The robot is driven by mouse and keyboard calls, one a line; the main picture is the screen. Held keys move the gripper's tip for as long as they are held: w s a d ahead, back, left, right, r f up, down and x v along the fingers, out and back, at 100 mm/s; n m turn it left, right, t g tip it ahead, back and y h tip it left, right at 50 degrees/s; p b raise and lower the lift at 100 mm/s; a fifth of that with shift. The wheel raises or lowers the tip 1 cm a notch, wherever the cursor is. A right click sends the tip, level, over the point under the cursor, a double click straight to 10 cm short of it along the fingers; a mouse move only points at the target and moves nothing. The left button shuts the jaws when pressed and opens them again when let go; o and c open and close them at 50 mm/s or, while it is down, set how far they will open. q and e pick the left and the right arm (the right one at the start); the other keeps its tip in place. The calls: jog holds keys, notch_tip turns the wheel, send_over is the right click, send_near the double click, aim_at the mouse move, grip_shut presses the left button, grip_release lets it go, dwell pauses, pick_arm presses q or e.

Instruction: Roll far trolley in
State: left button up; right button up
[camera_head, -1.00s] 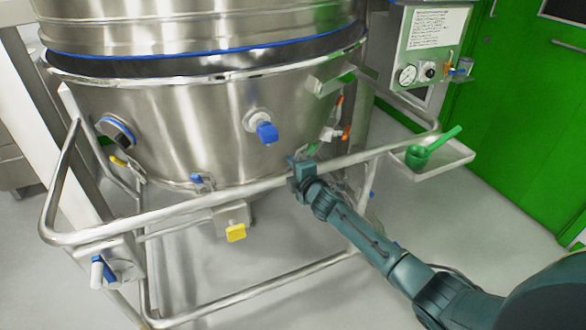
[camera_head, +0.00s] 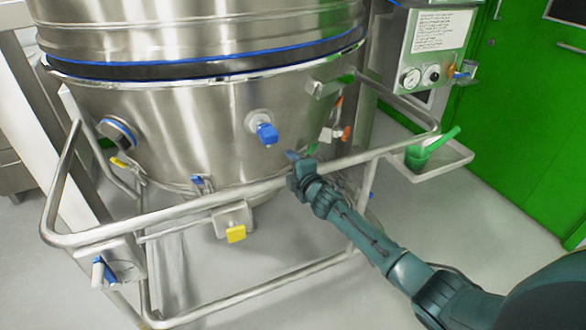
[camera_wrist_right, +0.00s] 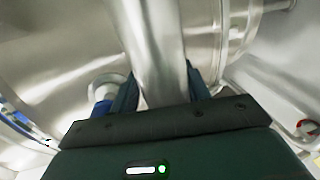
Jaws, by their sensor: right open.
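The trolley is a tubular steel frame (camera_head: 190,205) around a large steel bowl (camera_head: 200,125) with a blue seal. Its front rail crosses the head view and rises to the right. My right gripper (camera_head: 294,160) is at this rail, right of the middle. In the right wrist view, the steel tube (camera_wrist_right: 155,55) runs between the two open fingers of my right gripper (camera_wrist_right: 163,85). I cannot tell whether the fingers touch it. My left gripper is out of view.
A blue-handled valve (camera_head: 266,133) sticks out of the bowl near my right gripper. A yellow knob (camera_head: 236,233) hangs below the rail. A tray (camera_head: 445,160) with a green scoop (camera_head: 432,147) is at the right, before a green door (camera_head: 530,120).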

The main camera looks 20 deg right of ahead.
jog(key=shift+o, duration=0.2)
jog(key=shift+f, duration=0.2)
jog(key=shift+s, duration=0.15)
pick_arm(q)
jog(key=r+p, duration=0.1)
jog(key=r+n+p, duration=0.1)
jog(key=p, duration=0.1)
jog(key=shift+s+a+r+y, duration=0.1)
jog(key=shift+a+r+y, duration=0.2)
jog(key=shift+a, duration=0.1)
pick_arm(e)
jog(key=v, duration=1.3)
jog(key=shift+r, duration=0.15)
jog(key=shift+c, duration=0.4)
